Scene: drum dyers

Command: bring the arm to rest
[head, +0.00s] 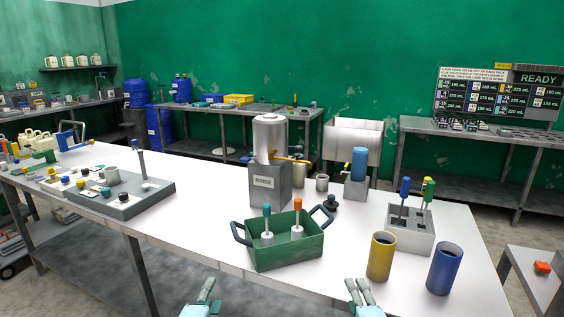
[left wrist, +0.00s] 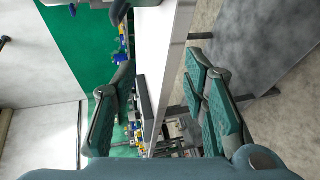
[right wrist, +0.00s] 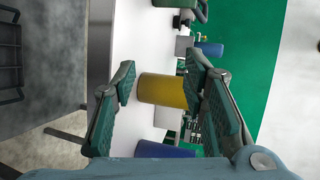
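My left gripper (head: 208,291) is at the bottom of the head view, in front of the white table's near edge. In the left wrist view its fingers (left wrist: 158,80) are spread, with nothing between them. My right gripper (head: 359,291) is also at the near edge, left of the yellow cup (head: 381,256). In the right wrist view its fingers (right wrist: 160,72) are spread. The yellow cup (right wrist: 163,90) shows beyond them, apart from the pads. Both grippers are empty. Most of both arms is out of view.
A green tub (head: 284,252) with two handled tools stands on the table (head: 200,222) between the grippers. A blue cup (head: 444,268) and a grey holder (head: 409,235) are at the right. A grey machine (head: 270,180) stands behind the tub.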

